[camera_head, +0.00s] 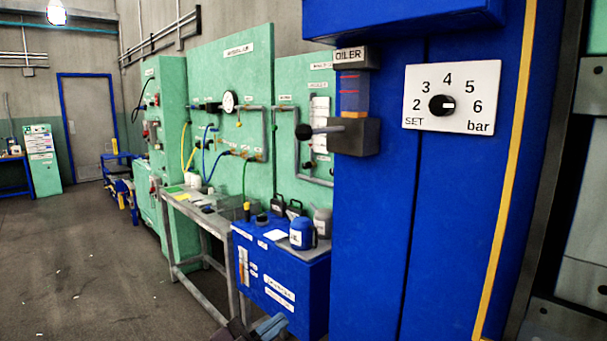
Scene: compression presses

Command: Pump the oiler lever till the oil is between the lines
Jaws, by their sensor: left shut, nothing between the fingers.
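The oiler (354,137) is a grey block on the blue press column, under a small "OILER" label (349,55). Above the block is a sight glass (353,98) with two red lines in its upper part. An amber tint shows at the bottom of the glass, below the lines; the exact oil surface is hard to tell. The oiler lever (318,130) sticks out to the left, about level, with a dark round knob. My left gripper (262,328) is at the bottom edge, partly cut off, shut and empty, well below and left of the lever. My right gripper is not in view.
A white "SET bar" dial plate (475,95) is right of the oiler. Below left stands a blue cabinet (285,275) with a blue jug (302,234) and bottles on top. A steel table (200,220) and green panels (232,60) stand behind. Floor at left is open.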

